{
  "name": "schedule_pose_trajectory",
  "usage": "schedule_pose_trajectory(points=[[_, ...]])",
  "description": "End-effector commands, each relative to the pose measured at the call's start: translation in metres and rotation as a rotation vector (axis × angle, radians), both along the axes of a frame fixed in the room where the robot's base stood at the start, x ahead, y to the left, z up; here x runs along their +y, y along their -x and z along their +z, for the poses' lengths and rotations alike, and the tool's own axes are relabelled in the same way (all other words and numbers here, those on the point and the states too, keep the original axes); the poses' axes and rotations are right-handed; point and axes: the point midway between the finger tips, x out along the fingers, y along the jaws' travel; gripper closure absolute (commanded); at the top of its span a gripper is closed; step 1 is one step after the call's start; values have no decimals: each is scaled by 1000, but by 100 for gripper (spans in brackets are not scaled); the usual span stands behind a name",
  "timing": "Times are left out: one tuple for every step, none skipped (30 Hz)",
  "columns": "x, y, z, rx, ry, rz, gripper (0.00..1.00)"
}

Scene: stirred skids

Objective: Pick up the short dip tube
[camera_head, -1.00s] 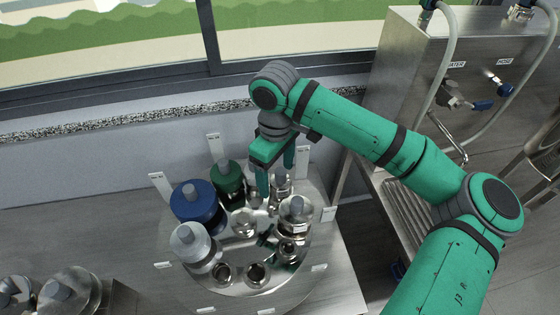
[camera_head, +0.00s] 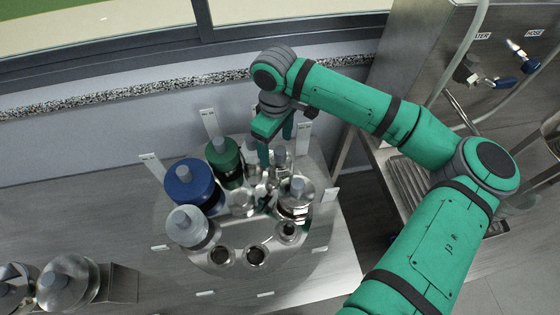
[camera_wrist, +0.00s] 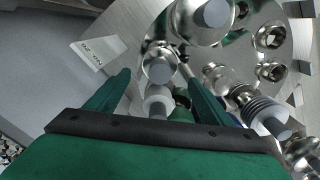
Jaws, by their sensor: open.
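My gripper (camera_head: 276,152) is open, pointing down over the back of a round metal plate (camera_head: 205,258) that carries several fittings. In the wrist view its green fingers (camera_wrist: 154,70) stand apart. A shiny metal fitting with a grey top (camera_wrist: 160,66) shows between the fingertips, with a white-ringed fitting (camera_wrist: 157,102) nearer the palm. I cannot tell whether the fingers reach down beside either one. In the head view, a metal fitting with a grey top (camera_head: 280,158) stands by the fingers, partly hidden. I cannot tell surely which piece is the short dip tube.
A blue capped piece (camera_head: 190,182), a green one (camera_head: 223,157) and a pale one (camera_head: 187,226) stand close on the left. A wide metal piece (camera_head: 297,194) stands right. Small white tags (camera_head: 208,123) ring the plate. The wall is close behind; a steel sink unit (camera_head: 425,60) is right.

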Motion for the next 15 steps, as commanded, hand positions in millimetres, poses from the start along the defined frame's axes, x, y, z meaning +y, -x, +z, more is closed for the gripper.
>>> schedule_pose_trajectory(points=[[-4, 1, -7, 0, 2, -3, 26], [-6, 1, -11, 1, 3, -4, 26], [-9, 2, -17, 0, 2, -5, 26], [-11, 2, -21, 1, 3, -6, 26], [-12, 2, -25, 1, 2, -7, 26], [-12, 2, -30, 1, 0, -9, 26], [-12, 2, -34, 2, 1, -9, 26], [-13, 2, -37, 1, 2, -10, 26], [-12, 2, -39, -1, 1, -10, 26], [-12, 2, -41, -1, 1, -10, 26], [-12, 2, -42, -1, 1, -10, 26], [-12, 2, -43, 0, 1, -9, 26], [-12, 2, -43, 0, 1, -9, 26], [-11, 2, -44, 0, 1, -8, 26], [-11, 2, -43, -1, 1, -8, 26]])
